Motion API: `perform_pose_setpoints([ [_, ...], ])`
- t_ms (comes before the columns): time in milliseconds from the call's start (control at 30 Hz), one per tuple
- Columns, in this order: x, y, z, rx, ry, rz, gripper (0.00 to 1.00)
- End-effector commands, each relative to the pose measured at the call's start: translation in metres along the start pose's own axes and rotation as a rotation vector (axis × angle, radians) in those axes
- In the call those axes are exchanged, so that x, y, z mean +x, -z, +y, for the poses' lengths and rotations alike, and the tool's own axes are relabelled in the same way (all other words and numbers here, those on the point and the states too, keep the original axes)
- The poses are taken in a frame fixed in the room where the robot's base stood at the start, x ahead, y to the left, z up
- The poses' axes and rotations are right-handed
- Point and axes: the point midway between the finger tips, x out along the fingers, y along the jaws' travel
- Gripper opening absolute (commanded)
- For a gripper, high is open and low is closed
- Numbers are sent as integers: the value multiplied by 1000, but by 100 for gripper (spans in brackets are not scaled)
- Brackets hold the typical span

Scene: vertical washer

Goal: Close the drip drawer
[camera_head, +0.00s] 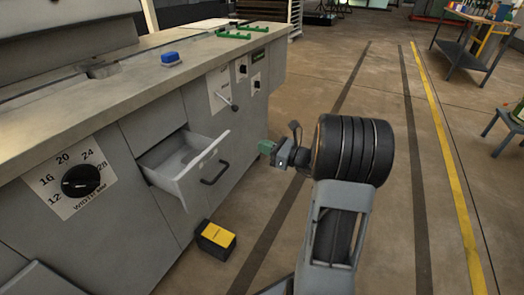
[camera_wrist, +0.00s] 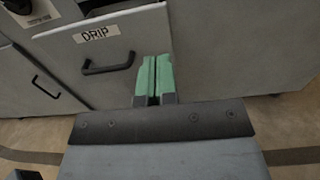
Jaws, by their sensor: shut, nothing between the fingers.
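The drip drawer (camera_head: 200,172) is a grey drawer pulled part way out of the cabinet front in the head view. Its front carries a dark handle (camera_head: 214,173). In the wrist view its front shows a "DRIP" label (camera_wrist: 97,33) and the handle (camera_wrist: 109,66). My gripper (camera_head: 266,147) has green fingers and is to the right of the drawer front, apart from it in the head view. In the wrist view the green fingers (camera_wrist: 153,76) are shut together with nothing between them, at the right end of the drawer front. Whether they touch it is unclear.
The long grey cabinet (camera_head: 110,105) carries a dial (camera_head: 81,181) left of the drawer and a lever panel (camera_head: 222,90) above it. A black and yellow pedal box (camera_head: 216,239) sits on the floor below the drawer.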

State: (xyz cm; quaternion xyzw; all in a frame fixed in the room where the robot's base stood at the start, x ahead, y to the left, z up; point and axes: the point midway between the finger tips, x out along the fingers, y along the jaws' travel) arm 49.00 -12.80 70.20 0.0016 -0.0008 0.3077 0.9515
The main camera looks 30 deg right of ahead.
Motion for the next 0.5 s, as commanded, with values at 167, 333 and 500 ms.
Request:
perform_pose_setpoints([
  [167,36,3,1,-3,-6,1,0],
  [333,67,3,2,-3,-7,1,0],
  [500,91,3,2,-3,-5,1,0],
])
